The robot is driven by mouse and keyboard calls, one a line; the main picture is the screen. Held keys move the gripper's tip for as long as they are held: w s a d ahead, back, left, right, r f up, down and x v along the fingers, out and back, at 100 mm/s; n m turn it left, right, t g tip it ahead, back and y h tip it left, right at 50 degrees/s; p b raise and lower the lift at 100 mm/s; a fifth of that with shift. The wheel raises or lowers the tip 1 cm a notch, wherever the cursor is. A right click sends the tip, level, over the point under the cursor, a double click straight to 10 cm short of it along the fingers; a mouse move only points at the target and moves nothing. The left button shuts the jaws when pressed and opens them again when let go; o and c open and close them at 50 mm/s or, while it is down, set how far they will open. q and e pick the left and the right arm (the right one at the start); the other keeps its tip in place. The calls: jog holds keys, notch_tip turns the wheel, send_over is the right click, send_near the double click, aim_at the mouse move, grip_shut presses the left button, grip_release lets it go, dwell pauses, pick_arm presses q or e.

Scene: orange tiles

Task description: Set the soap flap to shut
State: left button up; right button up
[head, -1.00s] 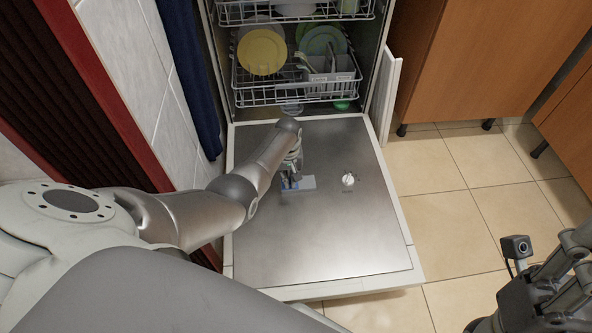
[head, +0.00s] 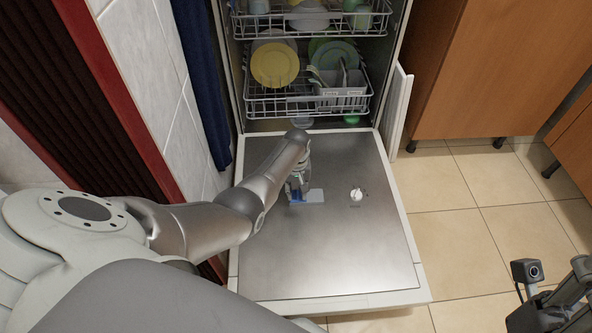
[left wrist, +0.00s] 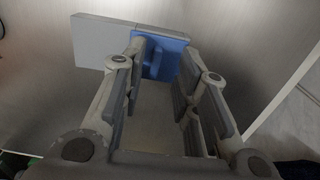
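The soap dispenser lies in the lowered dishwasher door. Its pale grey flap piece (head: 316,196) shows beside a blue part (head: 297,199) in the head view. In the left wrist view the grey flap piece (left wrist: 98,40) is at upper left and the blue part (left wrist: 168,57) is right of it, uncovered, with a darker curved piece inside. My left gripper (head: 296,188) is right over the blue part, and its fingers hide some of it. The wrist view shows its two fingers (left wrist: 165,72) apart with nothing between them. I cannot tell whether they touch the dispenser. My right gripper (head: 562,308) is partly in view at lower right.
The steel door (head: 340,245) lies flat, with a white round knob (head: 356,194) right of the dispenser. Racks with dishes, including a yellow plate (head: 274,64), stand inside behind it. A tiled wall (head: 185,150) is close at left. Tiled floor (head: 480,220) is free at right.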

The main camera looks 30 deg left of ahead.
aim_at(296, 196)
pick_arm(q)
notch_tip(296, 196, up, 11)
jog(key=shift+r, duration=0.15)
dwell(0.4)
dwell(0.4)
